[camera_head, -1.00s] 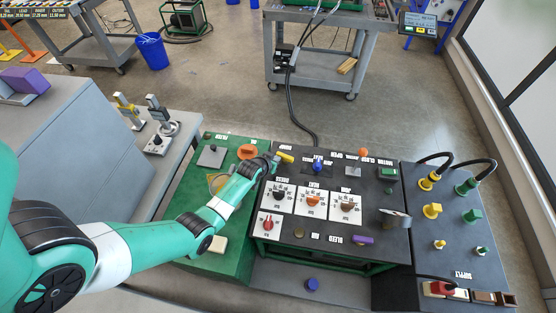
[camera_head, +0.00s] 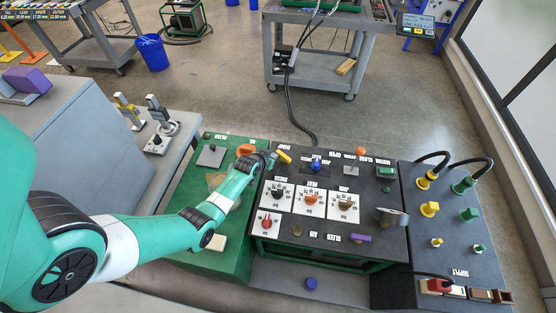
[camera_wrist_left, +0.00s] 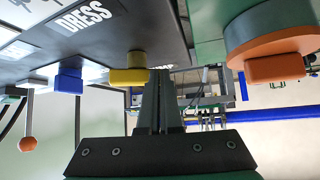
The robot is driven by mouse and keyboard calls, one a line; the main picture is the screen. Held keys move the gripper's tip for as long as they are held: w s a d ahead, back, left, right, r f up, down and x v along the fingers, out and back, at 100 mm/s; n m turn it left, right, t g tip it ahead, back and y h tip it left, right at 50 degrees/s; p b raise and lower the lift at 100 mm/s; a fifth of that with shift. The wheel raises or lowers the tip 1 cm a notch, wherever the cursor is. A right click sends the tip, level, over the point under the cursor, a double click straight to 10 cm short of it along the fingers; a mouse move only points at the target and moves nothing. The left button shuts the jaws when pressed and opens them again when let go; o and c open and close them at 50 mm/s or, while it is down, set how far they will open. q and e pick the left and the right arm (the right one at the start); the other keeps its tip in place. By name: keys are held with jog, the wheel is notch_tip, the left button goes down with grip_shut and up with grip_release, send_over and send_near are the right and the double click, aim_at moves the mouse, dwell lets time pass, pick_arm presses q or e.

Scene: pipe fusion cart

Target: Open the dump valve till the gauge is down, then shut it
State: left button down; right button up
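The yellow handle (camera_head: 283,156), which I take as the dump valve, stands on the far left part of the dark panel; its label is too small to read surely. It also shows as a yellow knob in the left wrist view (camera_wrist_left: 128,70). My left gripper (camera_head: 271,158) is just left of it in the head view. In the wrist view the fingers (camera_wrist_left: 160,85) are together with nothing visible between them, beside the knob; contact cannot be told. I cannot pick out the gauge surely. The right gripper is not in view.
An orange knob (camera_head: 246,150) on the green cabinet is close to the left gripper. A blue handle (camera_head: 317,164) and an orange ball lever (camera_head: 361,152) stand to the right. Three dials, including an orange one (camera_head: 310,200), lie nearer. A metal paddle (camera_head: 392,216) sticks up at right.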

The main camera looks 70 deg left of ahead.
pick_arm(q)
jog(key=shift+w+a+b, duration=0.2)
jog(key=shift+a+b, duration=0.4)
jog(key=shift+a, duration=0.35)
jog(key=shift+w+a+b, duration=0.5)
jog(key=shift+a+b, duration=0.05)
jog(key=shift+a, duration=0.05)
dwell(0.7)
